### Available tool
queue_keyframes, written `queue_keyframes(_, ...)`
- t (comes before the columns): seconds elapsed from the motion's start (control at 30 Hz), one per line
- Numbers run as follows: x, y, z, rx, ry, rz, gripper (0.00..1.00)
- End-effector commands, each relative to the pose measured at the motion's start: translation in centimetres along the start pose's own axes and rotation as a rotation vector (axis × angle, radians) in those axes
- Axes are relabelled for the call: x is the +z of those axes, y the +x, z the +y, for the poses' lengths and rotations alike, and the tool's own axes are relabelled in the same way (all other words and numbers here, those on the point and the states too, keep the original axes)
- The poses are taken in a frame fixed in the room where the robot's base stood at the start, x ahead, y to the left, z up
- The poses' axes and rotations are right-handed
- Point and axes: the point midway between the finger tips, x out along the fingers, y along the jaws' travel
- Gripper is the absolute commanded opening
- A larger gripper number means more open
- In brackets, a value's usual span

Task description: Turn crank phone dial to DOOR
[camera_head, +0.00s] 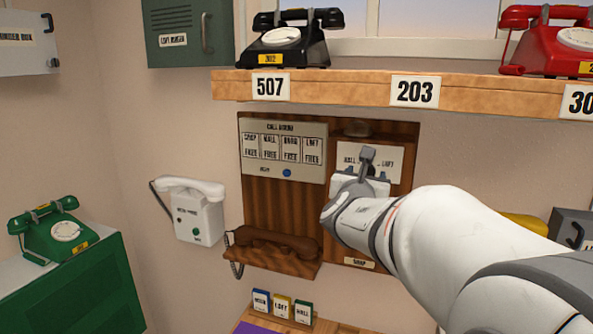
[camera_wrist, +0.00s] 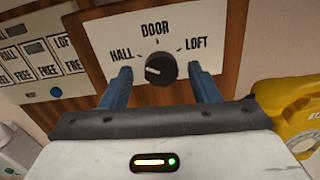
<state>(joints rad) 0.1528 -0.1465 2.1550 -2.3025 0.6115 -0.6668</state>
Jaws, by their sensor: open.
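The dial is a round black knob (camera_wrist: 160,69) on a white plate (camera_wrist: 110,30), with HALL at its left, DOOR above and LOFT at its right in the wrist view. A small pale mark shows on the knob's left part; its exact direction is hard to tell. My gripper (camera_wrist: 160,75) is open, one blue-grey finger on each side of the knob, with gaps visible between fingers and knob. In the head view, my gripper (camera_head: 367,162) covers the knob and the DOOR label. A SHOP label (camera_head: 359,263) shows lower on the wooden panel.
A brown handset (camera_head: 275,243) rests on the wooden board (camera_head: 262,205) left of my arm. A shelf (camera_head: 345,87) with phones runs above. A white wall phone (camera_head: 197,210) hangs at left. A yellow phone (camera_wrist: 295,108) stands close at right in the wrist view.

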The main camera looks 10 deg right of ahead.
Motion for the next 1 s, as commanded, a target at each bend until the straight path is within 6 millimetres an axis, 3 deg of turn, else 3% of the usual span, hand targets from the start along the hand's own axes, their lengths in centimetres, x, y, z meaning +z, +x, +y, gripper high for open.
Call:
queue_keyframes(0.13,0.02,1.03,-0.03,-0.001,0.001,0.000,0.55)
queue_keyframes(0.4,-0.01,1.15,0.00,0.000,0.002,0.000,0.55)
queue_keyframes(0.97,-0.01,1.11,0.05,0.001,0.002,0.000,0.11)
queue_keyframes(1.0,-0.07,0.66,0.78,0.004,0.003,0.001,0.11)
